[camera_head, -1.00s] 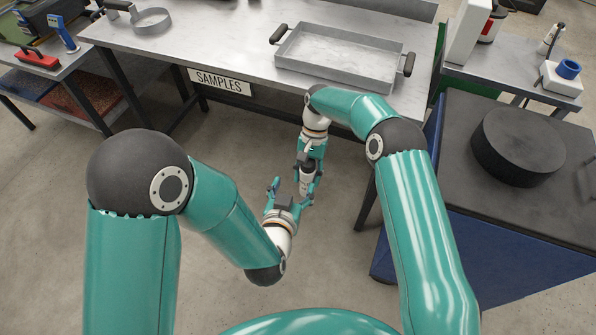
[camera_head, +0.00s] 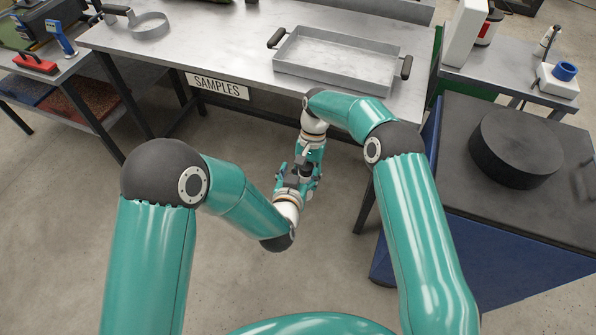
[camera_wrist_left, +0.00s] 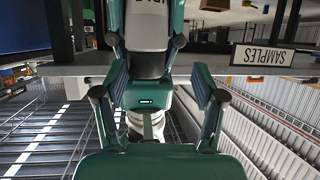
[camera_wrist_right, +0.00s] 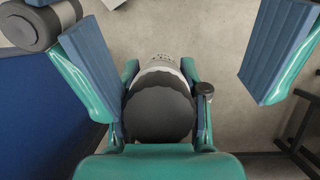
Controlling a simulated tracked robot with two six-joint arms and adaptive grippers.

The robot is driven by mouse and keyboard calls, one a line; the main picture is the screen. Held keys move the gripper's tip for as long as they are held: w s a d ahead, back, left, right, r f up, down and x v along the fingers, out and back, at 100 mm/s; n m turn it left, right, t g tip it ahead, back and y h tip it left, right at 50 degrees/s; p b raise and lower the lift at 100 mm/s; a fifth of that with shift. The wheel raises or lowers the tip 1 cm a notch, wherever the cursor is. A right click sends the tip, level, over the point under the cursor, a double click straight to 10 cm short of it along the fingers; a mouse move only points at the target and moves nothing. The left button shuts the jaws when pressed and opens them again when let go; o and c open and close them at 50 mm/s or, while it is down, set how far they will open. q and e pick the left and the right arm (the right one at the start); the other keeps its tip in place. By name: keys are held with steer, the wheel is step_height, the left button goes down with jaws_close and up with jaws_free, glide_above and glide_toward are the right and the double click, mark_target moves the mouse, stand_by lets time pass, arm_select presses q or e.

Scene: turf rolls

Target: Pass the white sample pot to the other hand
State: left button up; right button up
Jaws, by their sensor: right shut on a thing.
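The white sample pot (camera_wrist_left: 145,24) has dark lettering and a dark end. My right gripper (camera_head: 306,172) is shut on it near the dark end, which also shows in the right wrist view (camera_wrist_right: 160,112). My left gripper (camera_head: 297,181) faces the right one head-on, and its open fingers stand on either side of the pot and the right gripper's fingers. In the left wrist view gaps show between the left fingers and the pot. In the head view the left gripper hides most of the pot.
The grippers meet above open floor, in front of the metal table with the SAMPLES sign (camera_head: 218,86). A shallow grey tray (camera_head: 340,57) lies on that table. A black drum (camera_head: 517,148) stands on the dark bench (camera_head: 470,215) at right.

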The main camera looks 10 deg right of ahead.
arm_select(q)
steer(key=shift+w+a, duration=0.15)
steer(key=shift+a, duration=0.1)
jaws_close()
arm_select(e)
steer(key=shift+s+d, duration=0.1)
steer(key=shift+d, duration=0.05)
steer(key=o, duration=1.3)
steer(key=shift+d, duration=0.1)
arm_select(q)
steer(key=shift+r, duration=0.1)
